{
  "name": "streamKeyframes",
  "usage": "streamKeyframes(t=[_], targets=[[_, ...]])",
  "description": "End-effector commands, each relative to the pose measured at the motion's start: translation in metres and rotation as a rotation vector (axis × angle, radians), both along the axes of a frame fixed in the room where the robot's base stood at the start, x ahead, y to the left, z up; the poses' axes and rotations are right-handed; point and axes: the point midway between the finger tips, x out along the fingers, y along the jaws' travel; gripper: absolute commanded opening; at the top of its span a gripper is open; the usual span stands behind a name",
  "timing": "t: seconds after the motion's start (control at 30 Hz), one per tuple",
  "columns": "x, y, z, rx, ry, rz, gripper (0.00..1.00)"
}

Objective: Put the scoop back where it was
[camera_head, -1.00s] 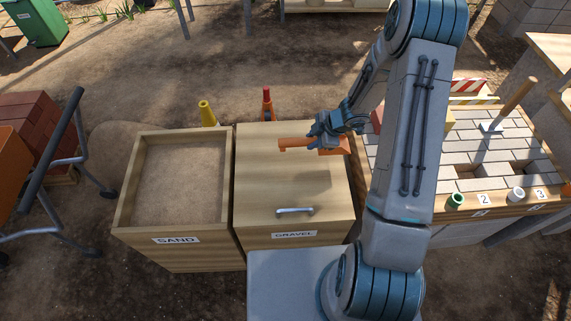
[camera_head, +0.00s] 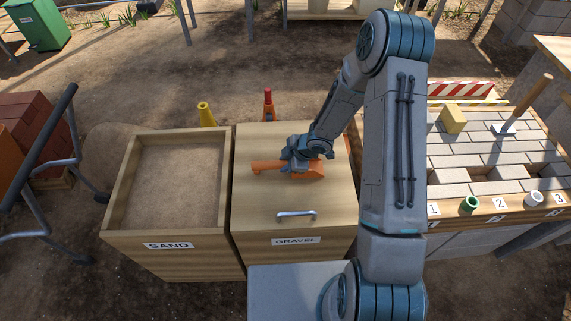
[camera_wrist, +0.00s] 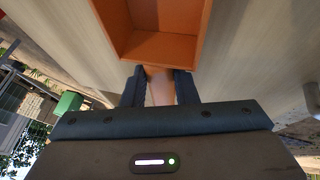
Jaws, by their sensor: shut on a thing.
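The orange scoop (camera_head: 268,166) is over the closed wooden lid of the gravel bin (camera_head: 256,218) in the head view. Its handle points left and its body lies to the right of my gripper (camera_head: 297,160). My gripper is shut on the scoop. In the wrist view the scoop's open orange box (camera_wrist: 165,48) is at the top, in front of my gripper's fingers (camera_wrist: 160,88). Whether the scoop touches the lid or hangs just above it, I cannot tell.
The open sand bin (camera_head: 172,247) stands left of the gravel bin. A black-handled cart (camera_head: 45,145) is at far left.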

Motion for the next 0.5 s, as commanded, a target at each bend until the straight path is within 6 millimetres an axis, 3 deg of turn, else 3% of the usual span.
streamKeyframes(t=[0.27, 0.3, 0.33, 0.5], targets=[[0.0002, -0.0001, -0.0023, 0.000, 0.000, -0.001, 0.00], [0.0003, -0.0002, -0.0009, 0.000, 0.000, -0.001, 0.37], [0.0002, -0.0002, -0.0007, 0.000, 0.000, -0.001, 0.46], [0.0002, -0.0003, -0.0008, 0.000, 0.000, -0.001, 0.48]])
